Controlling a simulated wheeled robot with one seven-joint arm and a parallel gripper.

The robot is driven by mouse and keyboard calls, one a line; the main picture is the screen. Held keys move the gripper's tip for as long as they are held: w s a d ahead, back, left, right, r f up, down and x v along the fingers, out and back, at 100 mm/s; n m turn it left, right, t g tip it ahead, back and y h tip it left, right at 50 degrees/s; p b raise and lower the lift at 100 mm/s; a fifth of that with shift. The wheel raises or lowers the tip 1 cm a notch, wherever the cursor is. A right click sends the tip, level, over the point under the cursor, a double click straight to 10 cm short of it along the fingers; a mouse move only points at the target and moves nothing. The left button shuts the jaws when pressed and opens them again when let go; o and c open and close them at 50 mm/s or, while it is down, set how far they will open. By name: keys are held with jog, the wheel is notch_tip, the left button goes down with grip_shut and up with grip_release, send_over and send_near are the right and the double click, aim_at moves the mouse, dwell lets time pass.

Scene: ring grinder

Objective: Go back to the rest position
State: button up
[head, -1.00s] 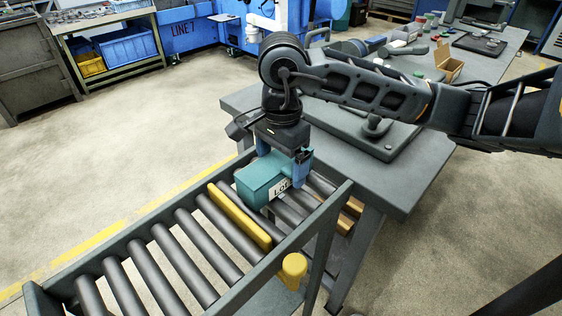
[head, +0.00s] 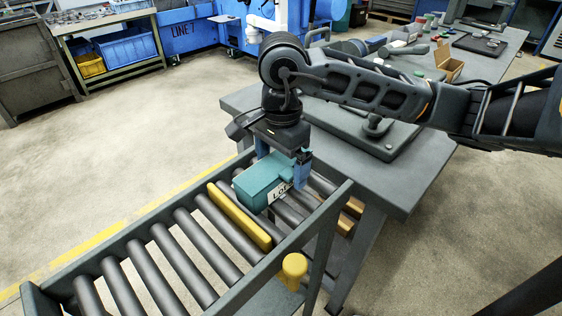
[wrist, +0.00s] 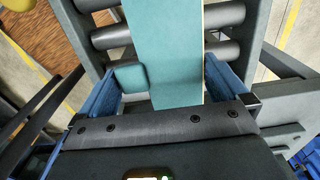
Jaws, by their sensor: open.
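My gripper (head: 283,160) is open above the roller conveyor, at its end beside the grey table. Its blue fingers straddle part of a teal box (head: 262,184) with a white label reading "LOT". The box rests on the rollers, against or close to a yellow bar (head: 238,216). In the wrist view the teal box (wrist: 168,60) runs up from between the two open fingers (wrist: 165,95), with gaps at both sides. A smaller teal block (wrist: 131,77) sticks out from its left side.
The conveyor's side rail (head: 300,234) runs along the front, with a yellow knob (head: 293,266) below it. The grey table (head: 410,185) stands right behind the conveyor, under my arm, bearing a flat dark plate. Open floor (head: 130,150) lies to the left.

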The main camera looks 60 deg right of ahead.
dwell(0.3)
jog(key=shift+r+p, duration=1.35)
jog(key=shift+r, duration=2.7)
